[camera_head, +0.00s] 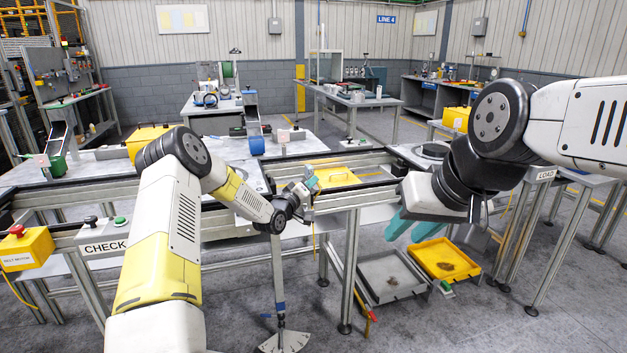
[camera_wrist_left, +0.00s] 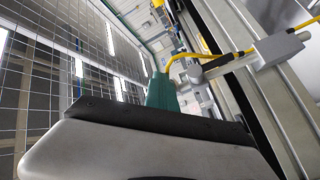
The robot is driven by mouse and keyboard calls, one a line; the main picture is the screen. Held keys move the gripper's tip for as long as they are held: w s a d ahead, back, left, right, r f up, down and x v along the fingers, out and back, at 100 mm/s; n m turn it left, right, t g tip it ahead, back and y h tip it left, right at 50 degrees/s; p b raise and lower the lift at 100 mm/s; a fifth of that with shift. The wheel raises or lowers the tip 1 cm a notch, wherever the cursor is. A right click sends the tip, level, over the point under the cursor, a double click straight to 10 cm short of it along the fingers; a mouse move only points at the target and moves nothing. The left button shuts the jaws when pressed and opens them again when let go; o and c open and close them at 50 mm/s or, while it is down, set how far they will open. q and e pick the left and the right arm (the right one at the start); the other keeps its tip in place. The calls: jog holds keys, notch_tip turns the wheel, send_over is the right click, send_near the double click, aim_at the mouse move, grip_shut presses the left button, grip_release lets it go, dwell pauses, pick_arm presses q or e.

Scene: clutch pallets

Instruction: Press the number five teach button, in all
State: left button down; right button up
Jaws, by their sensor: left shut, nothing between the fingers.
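No button marked five can be made out in either view. My left gripper (camera_head: 312,184) is shut and empty beside the conveyor rail, near the yellow pallet (camera_head: 335,177). Its teal fingertips (camera_wrist_left: 163,92) show in the left wrist view.
A CHECK panel (camera_head: 104,247) with a green and a black button stands at the left, beside a yellow box with a red button (camera_head: 25,247). A LOAD sign (camera_head: 546,174) is at the right. A grey tray (camera_head: 390,279) and a yellow tray (camera_head: 444,260) lie below the conveyor.

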pick_arm(q)
jog(key=shift+s, duration=0.1)
jog(key=shift+s+d, duration=0.2)
jog(key=shift+s, duration=0.55)
jog(key=shift+s, duration=0.1)
jog(key=shift+s+d, duration=0.25)
jog(key=shift+s, duration=0.5)
jog(key=shift+s+d, duration=0.3)
jog(key=shift+s, duration=0.45)
jog(key=shift+s+d, duration=0.25)
jog(key=shift+s, duration=0.5)
